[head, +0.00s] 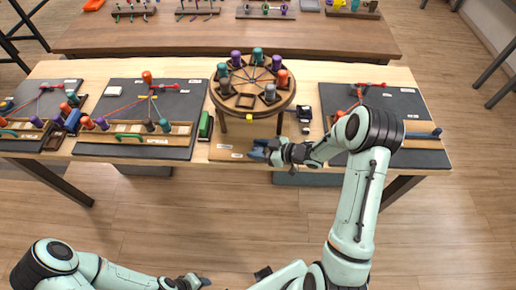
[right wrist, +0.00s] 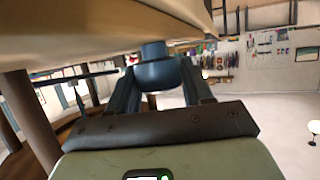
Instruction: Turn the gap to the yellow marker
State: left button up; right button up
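The round dark wooden braiding disc (head: 252,103) stands on the table, with several purple, teal, orange and grey bobbins around it. An empty place, the gap (head: 246,101), shows at the disc's front. The small yellow marker (head: 249,117) is just below the disc's front rim. My right gripper (head: 258,150) is low in front of the disc, near the table's front edge. In the right wrist view a blue-grey rounded part (right wrist: 156,70) lies between its fingers, under a pale wooden edge; whether they press on it is unclear. My left gripper (head: 203,281) is far below, away from the table.
Dark mats (head: 135,150) with wooden racks, cords and bobbins lie left and right of the disc. A green block (head: 205,126) and a small black device (head: 305,115) stand beside it. Another bench (head: 330,40) with racks is behind. The floor in front is clear.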

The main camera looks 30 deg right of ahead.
jog(key=shift+r+n+g+y+p, duration=0.1)
jog(key=shift+n+g+y+p, duration=0.2)
jog(key=shift+n+y+p, duration=0.2)
jog(key=shift+g, duration=0.3)
pick_arm(q)
jog(key=shift+w+r, duration=0.7)
jog(key=shift+r, duration=0.15)
pick_arm(e)
jog(key=shift+n+y, duration=0.3)
jog(key=o, duration=1)
jog(key=shift+c, duration=0.2)
jog(key=shift+s+d, duration=0.1)
pick_arm(q)
jog(key=shift+s+f+b, duration=0.4)
jog(key=shift+s+f, duration=0.25)
jog(key=shift+f, duration=0.05)
pick_arm(e)
jog(key=v, duration=1.3)
jog(key=shift+s, duration=0.1)
